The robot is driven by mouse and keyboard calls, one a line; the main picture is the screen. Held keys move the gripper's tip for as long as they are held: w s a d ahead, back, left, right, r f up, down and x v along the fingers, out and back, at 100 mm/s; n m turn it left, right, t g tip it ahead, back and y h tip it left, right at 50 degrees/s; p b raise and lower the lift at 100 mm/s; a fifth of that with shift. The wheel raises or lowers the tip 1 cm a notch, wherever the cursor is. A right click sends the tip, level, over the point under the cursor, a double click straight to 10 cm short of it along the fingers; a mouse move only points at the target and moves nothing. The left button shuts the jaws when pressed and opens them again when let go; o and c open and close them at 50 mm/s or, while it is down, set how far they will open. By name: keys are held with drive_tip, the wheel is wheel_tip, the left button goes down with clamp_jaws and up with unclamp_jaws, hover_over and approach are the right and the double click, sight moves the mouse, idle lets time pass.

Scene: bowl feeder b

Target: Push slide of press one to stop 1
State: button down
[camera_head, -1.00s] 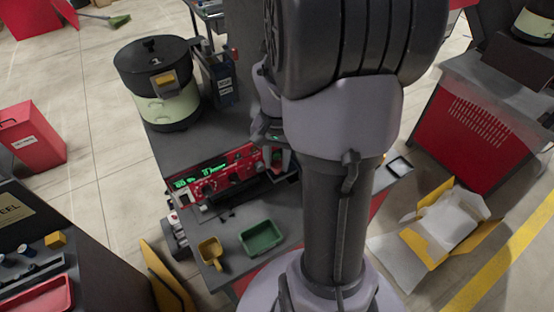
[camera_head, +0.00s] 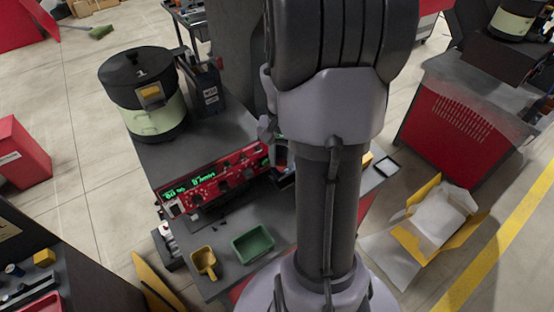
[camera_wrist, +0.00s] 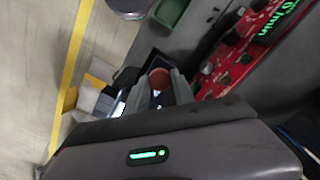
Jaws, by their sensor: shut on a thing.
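A round orange-red knob (camera_wrist: 160,79) sits between the two fingertips of my gripper (camera_wrist: 160,92) in the wrist view. The gripper is shut on it, and the fingers hide its lower part. It looks like the handle of the slide, but the slide's body, its track and stop 1 cannot be made out. In the head view my arm covers the press area, and the fingers are hidden behind it, beside the red control panel (camera_head: 213,182).
The panel with green displays also shows in the wrist view (camera_wrist: 240,50). A bowl feeder (camera_head: 150,115) stands at the table's back left. A green tray (camera_head: 253,244) and a yellow scoop (camera_head: 204,262) lie in front. An open yellow box (camera_head: 440,220) is on the floor at right.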

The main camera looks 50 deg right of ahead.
drive_tip(key=c, duration=1.1)
unclamp_jaws()
drive_tip(key=shift+o, duration=0.2)
drive_tip(key=shift+r, duration=0.1)
